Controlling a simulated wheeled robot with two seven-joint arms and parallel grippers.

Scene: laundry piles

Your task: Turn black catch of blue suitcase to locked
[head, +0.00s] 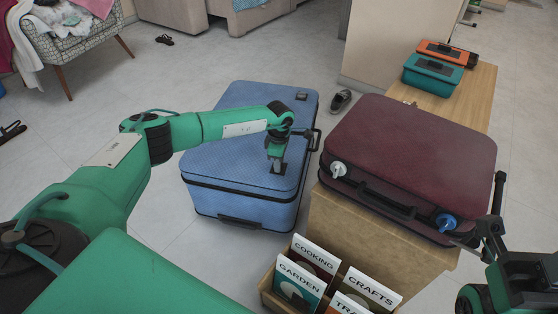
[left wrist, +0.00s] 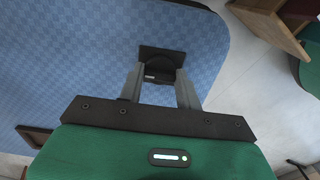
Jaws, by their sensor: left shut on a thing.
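The blue suitcase (head: 235,160) lies flat on the floor, its blue lid also filling much of the left wrist view (left wrist: 90,50). Its black catch (left wrist: 162,54) is a dark round knob on a square plate near the lid's edge. My left gripper (head: 277,163) reaches down onto the lid from above. In the left wrist view its two grey fingers (left wrist: 158,80) stand either side of the catch and are shut on it. The fingers partly hide the knob, so I cannot tell its turn. My right gripper (head: 480,212) is open and empty at the right edge, beside the maroon suitcase.
The maroon suitcase (head: 410,140), with a white catch (head: 338,170) and a blue catch (head: 446,222), lies on a wooden stand (head: 350,235). A book crate (head: 268,289) stands in front. Teal (head: 432,76) and orange (head: 446,52) cases lie behind.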

